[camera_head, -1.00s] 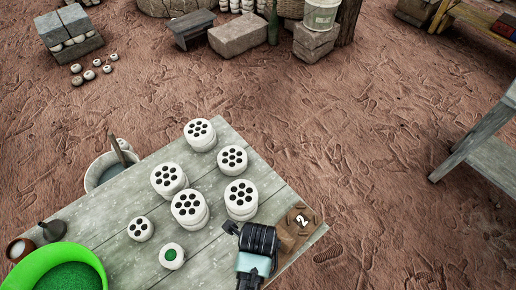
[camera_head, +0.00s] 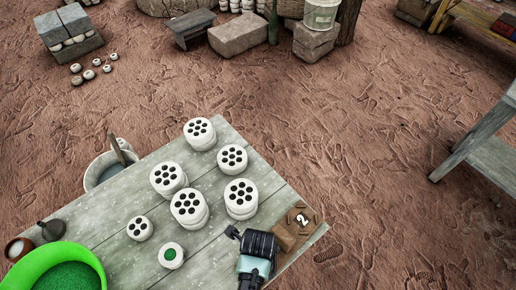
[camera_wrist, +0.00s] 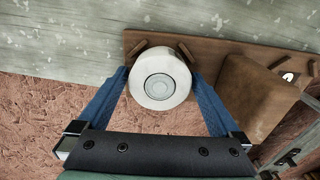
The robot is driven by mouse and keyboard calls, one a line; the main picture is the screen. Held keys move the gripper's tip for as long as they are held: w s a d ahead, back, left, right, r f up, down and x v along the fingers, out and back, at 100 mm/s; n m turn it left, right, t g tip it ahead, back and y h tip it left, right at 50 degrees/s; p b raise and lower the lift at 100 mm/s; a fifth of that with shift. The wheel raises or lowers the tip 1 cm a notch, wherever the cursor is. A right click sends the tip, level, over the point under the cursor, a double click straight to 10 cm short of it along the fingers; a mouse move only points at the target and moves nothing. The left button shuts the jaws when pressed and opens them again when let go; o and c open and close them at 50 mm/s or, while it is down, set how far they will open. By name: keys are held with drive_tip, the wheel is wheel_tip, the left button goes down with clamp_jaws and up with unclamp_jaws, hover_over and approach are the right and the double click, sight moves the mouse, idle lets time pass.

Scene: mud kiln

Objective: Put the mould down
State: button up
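A white round mould (camera_wrist: 160,82) with a smooth pale disc in its middle shows in the wrist view. My gripper (camera_wrist: 160,85) has its two blue fingers on either side of it, close against its sides. The mould is at a brown wooden board (camera_wrist: 225,45) with short wooden pegs; whether it rests on the board I cannot tell. In the head view my gripper (camera_head: 250,243) is at the table's near right corner, beside the board (camera_head: 286,238) marked "2". It hides the mould there.
Several white perforated briquettes (camera_head: 187,205) stand on the grey plank table (camera_head: 215,240) left of my gripper. A small white piece with a green centre (camera_head: 171,255) and a green bowl (camera_head: 65,270) are farther left. A brown block sits on the board.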

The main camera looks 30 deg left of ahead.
drive_tip(key=shift+r, duration=0.1)
wheel_tip(320, 180, up, 12)
drive_tip(key=p, duration=0.1)
idle(0.4)
drive_tip(key=shift+w+r, duration=0.1)
